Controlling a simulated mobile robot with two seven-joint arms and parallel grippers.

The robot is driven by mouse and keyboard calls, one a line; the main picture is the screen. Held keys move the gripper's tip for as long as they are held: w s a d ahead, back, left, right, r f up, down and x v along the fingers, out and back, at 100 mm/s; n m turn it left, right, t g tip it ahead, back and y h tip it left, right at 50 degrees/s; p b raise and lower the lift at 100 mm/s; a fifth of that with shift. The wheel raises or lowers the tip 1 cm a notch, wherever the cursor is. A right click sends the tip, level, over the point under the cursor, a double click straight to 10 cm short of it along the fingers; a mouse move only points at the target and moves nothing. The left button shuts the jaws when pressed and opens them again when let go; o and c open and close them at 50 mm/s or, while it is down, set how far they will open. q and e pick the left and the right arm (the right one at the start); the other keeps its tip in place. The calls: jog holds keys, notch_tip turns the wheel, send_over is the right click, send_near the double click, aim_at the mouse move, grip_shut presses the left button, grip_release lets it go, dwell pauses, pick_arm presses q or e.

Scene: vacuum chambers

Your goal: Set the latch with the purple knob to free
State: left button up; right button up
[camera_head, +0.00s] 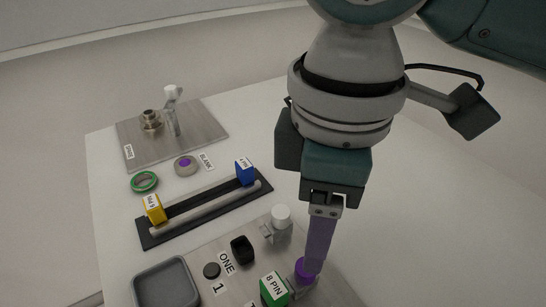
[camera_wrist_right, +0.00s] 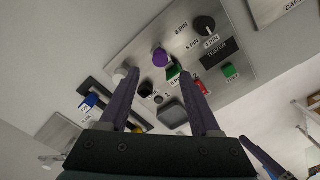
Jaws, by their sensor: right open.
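The purple knob (camera_head: 303,272) is at the lower middle of the head view, on a small metal latch at the panel's edge. It also shows in the right wrist view (camera_wrist_right: 160,58), just beyond and between the fingertips. My right gripper (camera_head: 316,268) points down over the knob, its fingers partly hiding the knob and latch. In the right wrist view the gripper (camera_wrist_right: 158,74) is open, with one finger on each side of the knob. I cannot tell whether either finger touches it. The latch's setting is not readable.
A white-knobbed latch (camera_head: 280,222) stands close behind the right gripper.

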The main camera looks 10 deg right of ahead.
aim_at(299, 280)
notch_tip(299, 280, down, 8)
jog(key=shift+f+b, duration=0.1)
jog(key=shift+b, duration=0.5)
jog(key=shift+c, duration=0.4)
grip_shut()
dwell(0.6)
